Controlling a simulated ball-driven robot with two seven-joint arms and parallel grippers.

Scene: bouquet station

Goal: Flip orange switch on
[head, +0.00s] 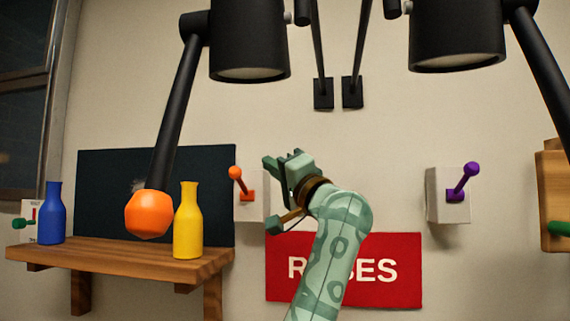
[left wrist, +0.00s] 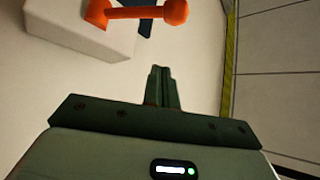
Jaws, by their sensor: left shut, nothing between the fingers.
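The orange switch (head: 235,173) is a ball-tipped lever on a pale wall box (head: 251,211). In the head view its lever leans up and to the left from an orange base. In the left wrist view the orange lever (left wrist: 140,13) lies across the top, with its ball at the right end and the white box (left wrist: 75,35) behind. My left gripper (head: 268,163) is just right of the switch in the head view, shut and empty. In the left wrist view its closed fingers (left wrist: 162,75) are below the lever, with a visible gap. My right gripper is not in view.
A purple switch (head: 470,169) is on another box to the right. A red sign (head: 390,270) is behind my left arm. A wooden shelf (head: 120,261) holds a blue bottle (head: 50,215) and a yellow bottle (head: 187,225). A black rod with an orange end (head: 149,214) hangs before it.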

